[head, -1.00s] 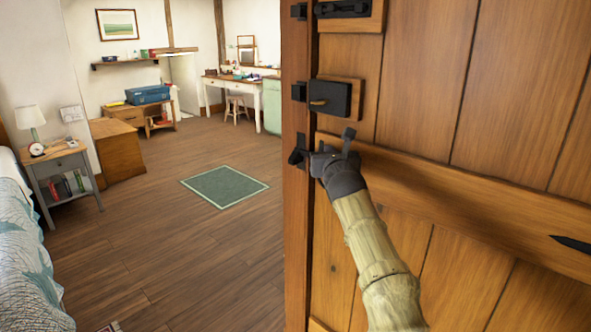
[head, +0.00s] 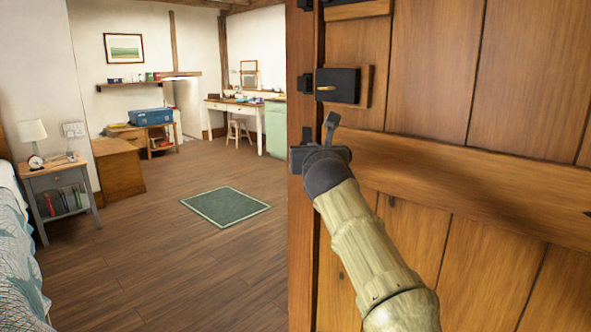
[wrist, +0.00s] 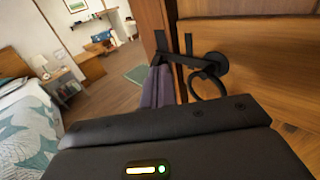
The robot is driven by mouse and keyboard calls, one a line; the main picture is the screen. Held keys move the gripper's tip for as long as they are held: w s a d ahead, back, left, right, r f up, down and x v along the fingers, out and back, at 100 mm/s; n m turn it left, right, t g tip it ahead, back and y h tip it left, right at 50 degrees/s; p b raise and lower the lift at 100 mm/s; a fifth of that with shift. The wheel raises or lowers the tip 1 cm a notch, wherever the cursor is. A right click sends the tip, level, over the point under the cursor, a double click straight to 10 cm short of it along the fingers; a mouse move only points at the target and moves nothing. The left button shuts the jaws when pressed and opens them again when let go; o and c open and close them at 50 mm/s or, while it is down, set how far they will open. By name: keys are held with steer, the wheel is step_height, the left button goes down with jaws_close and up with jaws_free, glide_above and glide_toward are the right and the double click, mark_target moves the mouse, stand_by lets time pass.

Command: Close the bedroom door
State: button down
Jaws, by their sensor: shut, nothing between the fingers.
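The bedroom door (head: 440,90) is a wooden plank door that fills the right of the head view. It stands open, its latch-side edge (head: 302,240) toward the room. A black lock box (head: 338,86) sits near that edge. My gripper (head: 306,158) is at the door's edge, below the lock box, and partly hides the lower hardware. In the wrist view my shut fingers (wrist: 157,88) are beside the door's edge, with nothing between them. A black latch with a ring handle (wrist: 207,82) shows just right of them. Whether the fingers touch the door I cannot tell.
A bed (head: 15,250) and a grey nightstand (head: 58,190) stand at the left. A green rug (head: 226,205) lies on open wooden floor. A wooden cabinet (head: 120,168), a blue case (head: 151,117) and a white desk (head: 240,108) are farther back.

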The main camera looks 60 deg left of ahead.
steer(key=s+b, duration=0.1)
steer(key=s+d+b, duration=0.1)
steer(key=s, duration=0.1)
steer(key=s+d, duration=0.1)
steer(key=shift+s+b, duration=0.35)
steer(key=shift+b, duration=0.05)
steer(key=shift+w, duration=0.15)
